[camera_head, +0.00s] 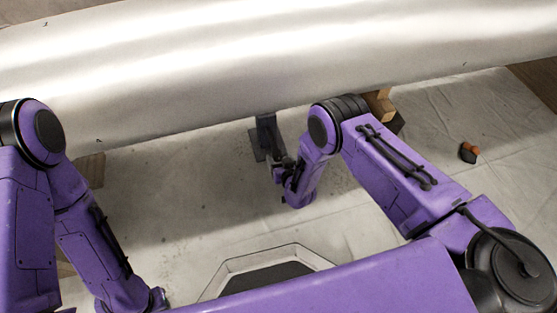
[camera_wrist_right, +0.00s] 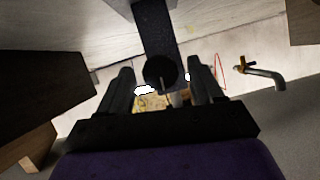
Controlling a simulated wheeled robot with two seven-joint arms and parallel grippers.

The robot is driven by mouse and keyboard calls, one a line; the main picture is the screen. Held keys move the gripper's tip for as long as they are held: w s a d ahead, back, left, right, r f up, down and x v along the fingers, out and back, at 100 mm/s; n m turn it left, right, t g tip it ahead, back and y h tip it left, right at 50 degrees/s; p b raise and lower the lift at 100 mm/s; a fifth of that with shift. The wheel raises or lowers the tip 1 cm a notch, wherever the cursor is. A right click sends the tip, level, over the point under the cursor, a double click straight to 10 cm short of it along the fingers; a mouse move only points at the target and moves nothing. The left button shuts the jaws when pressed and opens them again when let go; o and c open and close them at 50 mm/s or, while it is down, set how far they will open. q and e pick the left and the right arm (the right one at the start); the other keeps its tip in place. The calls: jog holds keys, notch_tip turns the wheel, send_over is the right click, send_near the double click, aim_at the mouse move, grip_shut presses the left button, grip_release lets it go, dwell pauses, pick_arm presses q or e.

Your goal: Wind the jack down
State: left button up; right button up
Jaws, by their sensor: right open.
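The jack (camera_head: 265,128) is a dark post with a flat plate, under the lower edge of a big silver curved body (camera_head: 200,75). My right gripper (camera_head: 279,172) is beside the jack's near side. In the right wrist view, a dark arm with a round end (camera_wrist_right: 160,71) reaches in between the two fingers of my right gripper (camera_wrist_right: 161,88). The fingers stand apart on either side of it, with gaps showing. Whether either finger touches it I cannot tell. My left arm shows at the lower left of the head view, but its fingers are out of sight.
Wooden blocks (camera_head: 378,104) stand under the silver body behind my right arm, and another block (camera_head: 91,168) is at the left. A small orange and black item (camera_head: 468,152) lies on the sheet at the right. The sheet (camera_head: 180,205) is clear between my arms.

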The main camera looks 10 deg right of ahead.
jog(key=p+v, duration=0.5)
jog(key=v, duration=0.3)
jog(key=shift+p, duration=0.35)
jog(key=shift+a+r, duration=0.1)
